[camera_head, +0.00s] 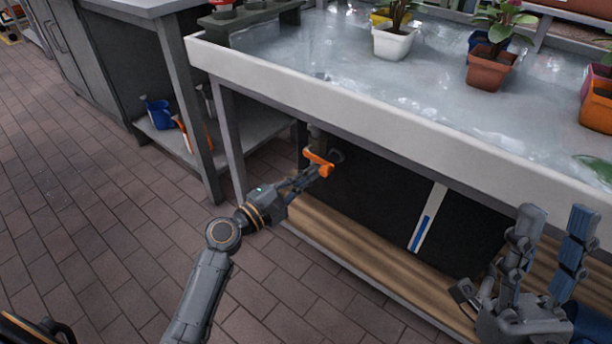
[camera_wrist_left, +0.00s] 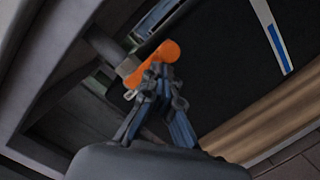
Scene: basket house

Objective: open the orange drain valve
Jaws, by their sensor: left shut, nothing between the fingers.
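The orange drain valve handle (camera_head: 319,163) is on a pipe under the front edge of the water-filled tray table. It also shows in the left wrist view (camera_wrist_left: 152,65), beside a grey pipe fitting (camera_wrist_left: 128,67). My left gripper (camera_head: 322,171) is shut and empty, with its fingertips at the orange handle; in the left wrist view its tips (camera_wrist_left: 156,72) overlap the handle's lower edge. Whether they touch it I cannot tell. My right gripper (camera_head: 548,228) is open and empty at the lower right, in front of the table and away from the valve.
The tray's white rim (camera_head: 400,125) overhangs the valve. Potted plants, a white pot (camera_head: 392,42) and a terracotta pot (camera_head: 490,70), stand in the tray. A table leg (camera_head: 232,140) is left of the valve. A wooden lower shelf (camera_head: 350,255) runs below. The tiled floor at left is clear.

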